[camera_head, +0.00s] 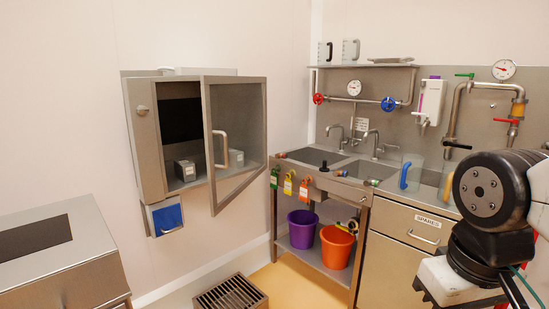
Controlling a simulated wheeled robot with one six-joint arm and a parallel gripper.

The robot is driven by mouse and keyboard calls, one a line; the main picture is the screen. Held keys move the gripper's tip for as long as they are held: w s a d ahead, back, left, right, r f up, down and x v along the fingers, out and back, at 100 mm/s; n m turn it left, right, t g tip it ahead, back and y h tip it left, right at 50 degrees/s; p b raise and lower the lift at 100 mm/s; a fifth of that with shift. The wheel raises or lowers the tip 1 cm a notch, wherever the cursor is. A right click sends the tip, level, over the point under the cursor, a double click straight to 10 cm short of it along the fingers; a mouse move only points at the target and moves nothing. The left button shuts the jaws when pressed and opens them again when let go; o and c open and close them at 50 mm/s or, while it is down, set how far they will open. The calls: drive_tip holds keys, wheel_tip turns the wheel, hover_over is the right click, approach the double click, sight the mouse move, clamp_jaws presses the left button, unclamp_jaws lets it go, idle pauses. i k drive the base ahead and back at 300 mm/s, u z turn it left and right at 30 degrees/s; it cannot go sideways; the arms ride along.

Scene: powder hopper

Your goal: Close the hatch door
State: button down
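The hatch door (237,169) is a steel-framed glass panel on the wall-mounted hatch box (150,141). It stands open, swung outward to the right, with a curved handle (221,149) on its face. The dark inside of the box shows behind it, with small grey blocks (186,170) on its floor. Part of my arm fills the right edge of the picture, well away from the hatch door. My gripper does not show.
A steel sink bench (320,176) stands right of the door, with purple (302,229) and orange (336,246) buckets on its lower shelf. A steel cabinet (62,262) is at front left. A floor grate (230,295) lies below the hatch.

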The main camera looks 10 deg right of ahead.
sight(215, 208)
drive_tip(key=u, duration=0.25)
drive_tip(key=i, duration=0.95)
drive_tip(key=u, duration=0.9)
